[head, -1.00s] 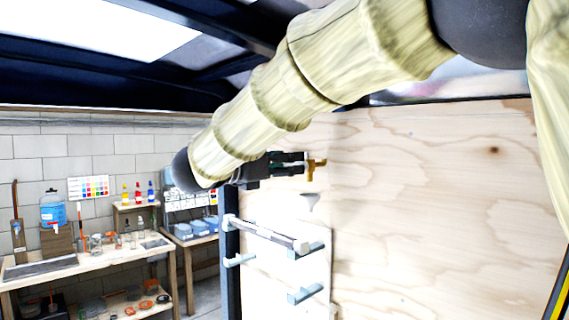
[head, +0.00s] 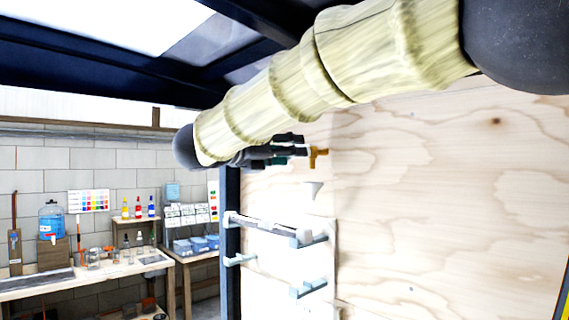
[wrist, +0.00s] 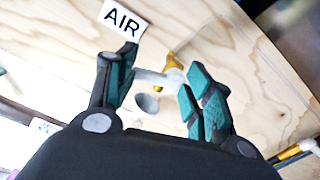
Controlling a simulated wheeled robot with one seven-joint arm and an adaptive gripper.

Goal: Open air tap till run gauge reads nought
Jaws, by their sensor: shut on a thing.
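The brass air tap (head: 319,156) sticks out from the plywood wall, and its brass body also shows in the wrist view (wrist: 176,64) under a white label reading AIR (wrist: 124,18). A pale lever (wrist: 158,78) runs from the tap between my fingers. I cannot make out the run gauge in either view.
A white funnel-like piece (head: 312,189) and pale brackets with a bar (head: 265,227) are on the wall below the tap. A workbench (head: 95,277) with bottles and jars stands at the left. Plywood to the tap's right is bare.

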